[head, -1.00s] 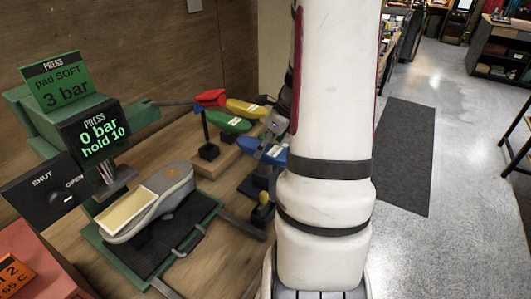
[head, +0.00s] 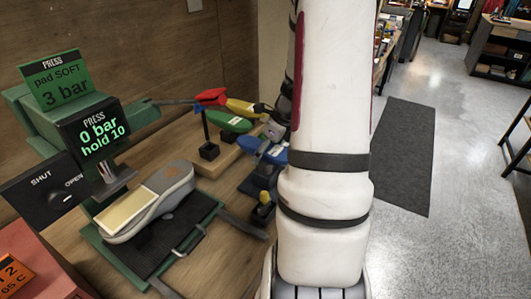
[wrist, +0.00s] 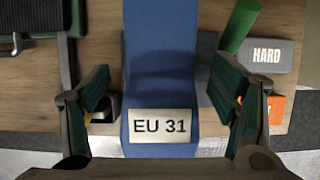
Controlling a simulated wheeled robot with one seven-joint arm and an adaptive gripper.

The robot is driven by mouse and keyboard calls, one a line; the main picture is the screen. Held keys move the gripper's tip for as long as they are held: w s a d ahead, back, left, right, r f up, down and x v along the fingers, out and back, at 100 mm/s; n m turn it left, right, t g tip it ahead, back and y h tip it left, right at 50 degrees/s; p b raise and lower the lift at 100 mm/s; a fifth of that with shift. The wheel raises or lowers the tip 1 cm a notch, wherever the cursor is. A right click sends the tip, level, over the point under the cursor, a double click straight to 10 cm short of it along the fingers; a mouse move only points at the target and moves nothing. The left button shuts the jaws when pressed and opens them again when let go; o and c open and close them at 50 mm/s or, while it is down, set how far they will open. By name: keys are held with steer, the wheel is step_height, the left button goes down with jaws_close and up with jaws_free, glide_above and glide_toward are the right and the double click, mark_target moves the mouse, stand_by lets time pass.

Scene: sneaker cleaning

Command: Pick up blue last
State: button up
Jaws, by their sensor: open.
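The blue last (wrist: 160,75) fills the middle of the wrist view, with a pale label reading EU 31. My gripper (wrist: 158,105) is open, with one finger on each side of the last and gaps between the fingers and its sides. I cannot tell how far the fingertips are above or around it. In the head view the blue last (head: 262,150) is partly hidden behind my arm, and the gripper's fingers are hard to make out there.
Red (head: 211,96), yellow (head: 240,107) and green (head: 229,121) lasts stand behind the blue one. A shoe (head: 150,205) lies on the press at left. A HARD block (wrist: 264,56) and a green cylinder (wrist: 239,25) are right of the blue last.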

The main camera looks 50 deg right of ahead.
steer(key=c, duration=1.2)
